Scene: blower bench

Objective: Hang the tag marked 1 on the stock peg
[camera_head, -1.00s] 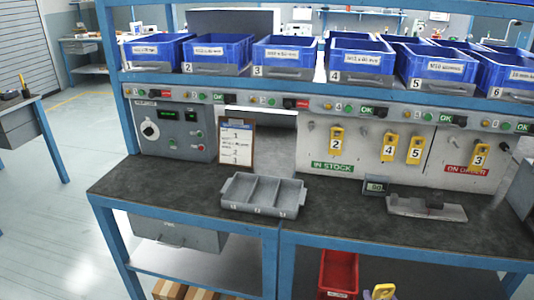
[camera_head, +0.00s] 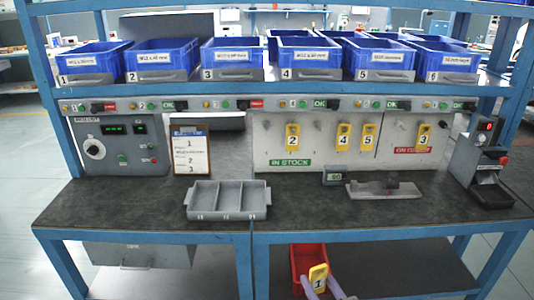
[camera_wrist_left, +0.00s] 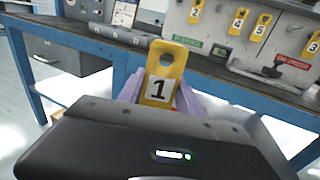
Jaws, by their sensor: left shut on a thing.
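The yellow tag marked 1 (camera_head: 319,275) is at the bottom of the head view, in front of the bench. My left gripper (camera_head: 322,289) is shut on its lower part. In the left wrist view the tag (camera_wrist_left: 163,75) stands up between the purple fingers, its hole at the top and its number facing the camera. The white peg panel (camera_head: 340,162) stands at the back of the bench with a green IN STOCK label (camera_head: 290,162). A bare peg (camera_head: 266,125) shows left of the hanging tag 2 (camera_head: 293,138). My right gripper is not in view.
Tags 4 (camera_head: 343,137) and 5 (camera_head: 368,137) hang right of tag 2; tag 3 (camera_head: 423,137) hangs above the ON ORDER label (camera_head: 413,150). A grey divided tray (camera_head: 228,212) and a grey fixture (camera_head: 384,195) sit on the bench (camera_head: 320,215). A red bin (camera_head: 300,262) is below.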

